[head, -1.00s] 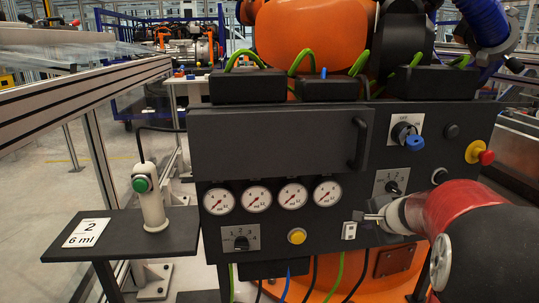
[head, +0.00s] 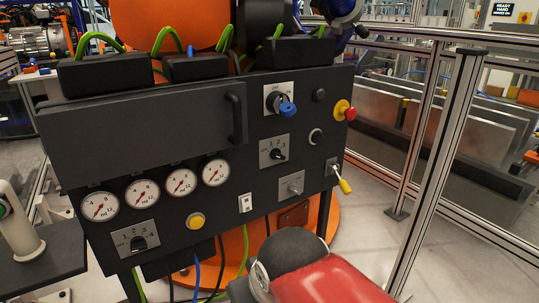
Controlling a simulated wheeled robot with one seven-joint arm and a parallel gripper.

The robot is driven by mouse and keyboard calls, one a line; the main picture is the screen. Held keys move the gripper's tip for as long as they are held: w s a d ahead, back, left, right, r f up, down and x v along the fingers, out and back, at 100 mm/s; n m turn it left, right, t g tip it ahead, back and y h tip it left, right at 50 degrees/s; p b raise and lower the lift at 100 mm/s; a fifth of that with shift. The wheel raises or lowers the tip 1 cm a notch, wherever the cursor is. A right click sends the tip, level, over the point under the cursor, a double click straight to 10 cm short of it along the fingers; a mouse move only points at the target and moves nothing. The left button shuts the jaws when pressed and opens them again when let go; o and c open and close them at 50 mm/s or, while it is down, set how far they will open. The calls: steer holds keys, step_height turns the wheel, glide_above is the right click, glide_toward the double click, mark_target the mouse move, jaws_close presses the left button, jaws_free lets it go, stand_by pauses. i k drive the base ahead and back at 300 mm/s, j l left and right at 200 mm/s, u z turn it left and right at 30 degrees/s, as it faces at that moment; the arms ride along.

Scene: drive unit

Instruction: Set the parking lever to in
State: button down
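A small lever with a yellow handle (head: 344,184) sits on a light plate (head: 331,168) at the lower right end of the dark control panel (head: 90,125). It is the likeliest parking lever, but I cannot read its label. Its handle slants down and to the right, out from the panel. My arm, red and dark grey, shows at the bottom middle, below and left of the lever. My gripper's fingers are out of view, and nothing of mine touches the lever.
The panel also carries a blue-handled switch (head: 286,109), a rotary knob (head: 277,154), a grey knob (head: 291,187), a red stop button (head: 349,114), several gauges and a drawer-like front with a handle (head: 237,118). A metal fence post (head: 437,165) stands to the right, with open floor between.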

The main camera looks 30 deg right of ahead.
mark_target(346, 190)
steer(key=z, duration=1.35)
